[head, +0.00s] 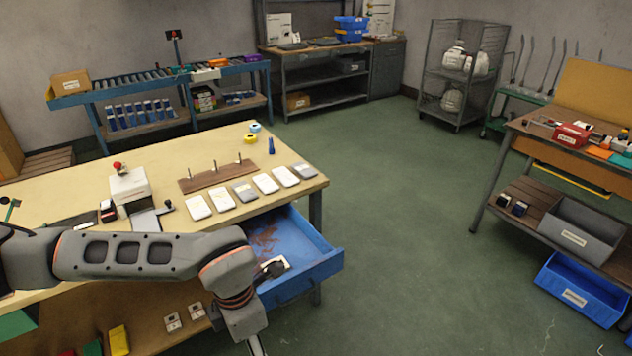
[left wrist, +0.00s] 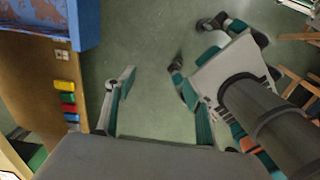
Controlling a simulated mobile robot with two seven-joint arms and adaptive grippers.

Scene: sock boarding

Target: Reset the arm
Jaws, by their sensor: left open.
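My left arm (head: 150,256) reaches in from the left of the head view, in front of the wooden workbench (head: 60,205), and bends down at the wrist. The left gripper hangs at the bottom edge of the head view, mostly cut off. In the left wrist view my left gripper (left wrist: 158,108) has its fingers spread apart, with only green floor showing between them. It is open and empty, beside the bench's lower shelf.
An open blue drawer (head: 318,270) juts from the bench close to my left wrist. White and grey flat pieces (head: 267,183) lie on the bench top. The lower shelf holds coloured blocks (left wrist: 67,97). Green floor (head: 420,240) is clear to the right.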

